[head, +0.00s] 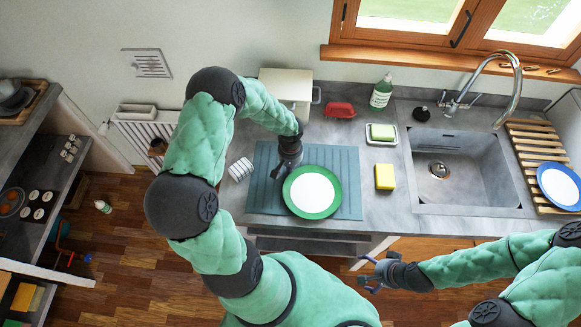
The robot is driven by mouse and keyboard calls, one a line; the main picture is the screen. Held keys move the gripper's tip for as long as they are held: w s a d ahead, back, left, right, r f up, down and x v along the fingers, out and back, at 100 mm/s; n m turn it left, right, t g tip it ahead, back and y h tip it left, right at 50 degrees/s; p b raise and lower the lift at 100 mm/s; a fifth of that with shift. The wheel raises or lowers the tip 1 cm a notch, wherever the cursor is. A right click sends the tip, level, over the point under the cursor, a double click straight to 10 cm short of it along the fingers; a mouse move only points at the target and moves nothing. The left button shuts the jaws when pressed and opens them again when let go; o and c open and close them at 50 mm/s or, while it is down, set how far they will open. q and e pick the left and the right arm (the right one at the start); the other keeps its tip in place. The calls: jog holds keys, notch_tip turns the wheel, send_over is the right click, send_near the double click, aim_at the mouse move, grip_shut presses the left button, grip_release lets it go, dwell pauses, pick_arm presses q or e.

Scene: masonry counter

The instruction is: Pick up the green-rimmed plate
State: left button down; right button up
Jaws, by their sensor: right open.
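The green-rimmed plate (312,192) has a white centre and lies flat on a blue-grey mat (346,177) on the counter. My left gripper (281,174) points down at the plate's upper left rim. Its fingers are small and partly hidden, so I cannot tell whether they touch the rim or how far apart they are. My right gripper (368,279) is open and empty, in front of the counter's front edge, below and to the right of the plate.
A yellow sponge (385,176) stands right of the mat. Behind are a soap dish (382,135), a green bottle (381,93) and a red object (339,110). The sink (480,160) and a blue-rimmed plate (560,186) on a wooden rack (529,140) are further right.

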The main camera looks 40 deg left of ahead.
aim_at(290, 177)
pick_arm(q)
jog(key=shift+s+d+f+b, duration=0.15)
jog(key=shift+s+d+b, duration=0.15)
jog(key=shift+s, duration=0.2)
jog(key=shift+s+d+f+b, duration=0.1)
jog(key=shift+s+d+b, duration=0.2)
jog(key=shift+s, duration=0.2)
jog(key=shift+s+d+r, duration=0.2)
jog(key=shift+s+d, duration=0.2)
jog(key=shift+s, duration=0.25)
pick_arm(e)
jog(key=shift+s+d+f, duration=0.1)
jog(key=shift+s+f, duration=0.05)
jog(key=shift+f, duration=0.65)
pick_arm(q)
jog(key=shift+w+a, duration=0.1)
jog(key=shift+w, duration=0.1)
